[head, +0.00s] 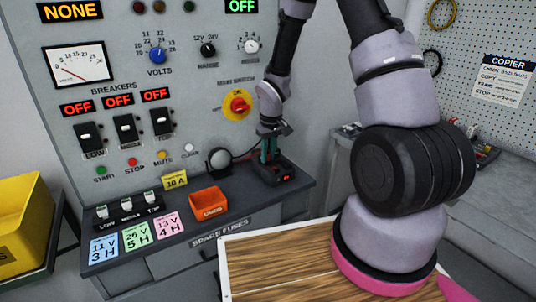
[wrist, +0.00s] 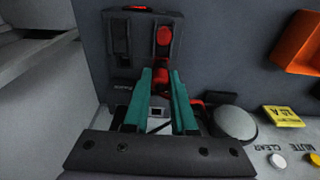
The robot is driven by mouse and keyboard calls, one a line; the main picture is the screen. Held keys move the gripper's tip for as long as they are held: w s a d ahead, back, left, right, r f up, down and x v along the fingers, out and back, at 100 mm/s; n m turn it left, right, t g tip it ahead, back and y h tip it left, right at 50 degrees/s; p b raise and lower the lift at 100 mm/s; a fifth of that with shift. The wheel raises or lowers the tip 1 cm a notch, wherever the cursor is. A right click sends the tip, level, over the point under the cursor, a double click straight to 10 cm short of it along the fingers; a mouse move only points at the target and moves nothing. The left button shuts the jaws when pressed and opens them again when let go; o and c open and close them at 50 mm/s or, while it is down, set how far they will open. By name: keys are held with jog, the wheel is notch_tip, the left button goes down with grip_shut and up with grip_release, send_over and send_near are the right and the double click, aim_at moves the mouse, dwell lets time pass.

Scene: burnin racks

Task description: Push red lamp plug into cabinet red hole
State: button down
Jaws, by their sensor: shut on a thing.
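My gripper (head: 268,158) is low over the right end of the cabinet's dark ledge. A red cable (head: 247,155) runs to the fingers from beside a round black lamp (head: 220,160); the cable also shows in the wrist view (wrist: 196,106). A black box (head: 272,172) with red lit marks stands on the ledge at the fingertips. In the wrist view the box (wrist: 122,70) shows a red oval. Whether the plug touches it, I cannot tell.
An orange bin (head: 208,203) and a yellow fuse card (head: 174,182) are left of my gripper. The grey panel (head: 200,95) with knobs and breakers rises behind. A wood-topped cart (head: 262,262) stands in front. A grey bench (head: 365,165) is at right.

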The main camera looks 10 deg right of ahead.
jog(key=shift+f, duration=0.4)
dwell(0.4)
jog(key=shift+c, duration=1.3)
grip_release()
jog(key=shift+r, duration=2.8)
